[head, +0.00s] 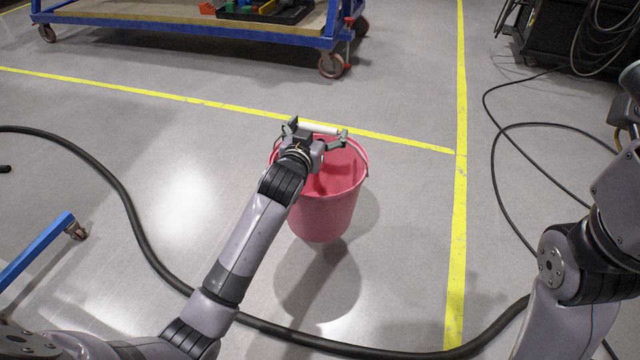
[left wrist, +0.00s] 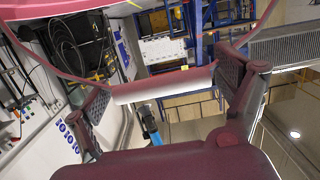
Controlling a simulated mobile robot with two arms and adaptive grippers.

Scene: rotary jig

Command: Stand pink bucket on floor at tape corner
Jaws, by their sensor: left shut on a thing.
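The pink bucket (head: 326,212) hangs upright from its handle in the head view, with its shadow apart from its base, so it is off the floor. My left gripper (head: 318,130) is above the rim, shut on the bucket's white handle grip (left wrist: 163,86). In the left wrist view, the fingers (left wrist: 172,90) sit at both ends of that grip, and a pink part of the bucket (left wrist: 60,6) shows at the top edge. The yellow tape corner (head: 457,152) lies right of the bucket, bare. My right gripper is out of view; only my right arm shows.
A black cable (head: 140,235) curves over the floor left of and in front of the bucket. Thinner cables (head: 492,140) lie right of the tape. A blue-framed cart (head: 200,27) stands at the back, with a blue frame leg (head: 40,250) at left. Floor between bucket and corner is clear.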

